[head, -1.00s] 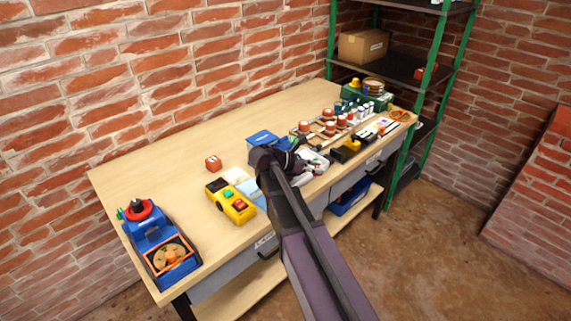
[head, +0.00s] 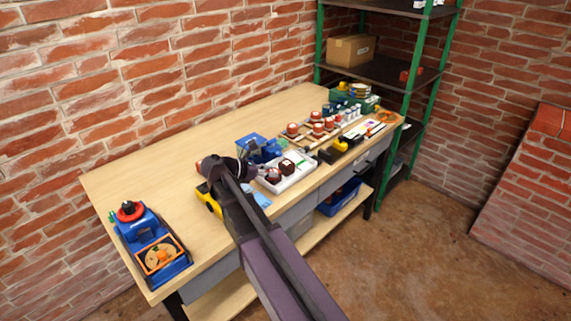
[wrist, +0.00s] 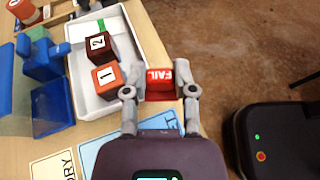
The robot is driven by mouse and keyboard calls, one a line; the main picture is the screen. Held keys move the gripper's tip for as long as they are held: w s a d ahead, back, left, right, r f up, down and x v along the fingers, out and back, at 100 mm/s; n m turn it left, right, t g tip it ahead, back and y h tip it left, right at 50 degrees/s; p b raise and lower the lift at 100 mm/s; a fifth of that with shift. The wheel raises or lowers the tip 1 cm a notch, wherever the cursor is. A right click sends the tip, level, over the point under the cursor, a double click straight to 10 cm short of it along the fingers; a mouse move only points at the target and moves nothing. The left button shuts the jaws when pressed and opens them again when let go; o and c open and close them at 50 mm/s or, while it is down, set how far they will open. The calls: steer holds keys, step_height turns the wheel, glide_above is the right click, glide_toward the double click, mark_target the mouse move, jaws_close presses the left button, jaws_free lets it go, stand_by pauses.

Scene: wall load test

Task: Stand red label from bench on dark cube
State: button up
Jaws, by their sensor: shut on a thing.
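The red label (wrist: 160,77), marked FAIL in white, sits between the two fingers of my gripper (wrist: 161,88) in the wrist view, and the gripper is shut on it. A dark brown cube marked 2 (wrist: 98,46) lies in a white tray (wrist: 82,100) up and left of the gripper. A redder cube marked 1 (wrist: 107,77) is beside it in the tray. The head view shows the tray (head: 296,181) with both cubes on the bench (head: 150,180). There my gripper (head: 208,168) is over the bench, left of the tray; its fingers are hard to make out.
A blue device (head: 258,148) stands behind the tray. A yellow device (head: 208,199) is partly hidden by my arm. Blue and cream mats (wrist: 50,166) lie near the front edge. A blue machine (head: 155,250) stands at the left end. The bench's back left is clear.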

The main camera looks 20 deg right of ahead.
steer(key=shift+d, duration=0.15)
steer(key=shift+s+d, duration=0.35)
steer(key=shift+d, duration=0.05)
steer(key=s+d+n+t+y, duration=0.1)
steer(key=s+d+n+t, duration=0.2)
steer(key=d+n+t, duration=0.1)
steer(key=shift+s+d+t, duration=0.35)
steer(key=shift+d+t, duration=0.05)
steer(key=shift+d, duration=0.2)
steer(key=shift+w, duration=0.15)
steer(key=b, duration=0.1)
glide_above(286, 166)
steer(key=shift+d+f, duration=0.1)
steer(key=shift+f, duration=0.6)
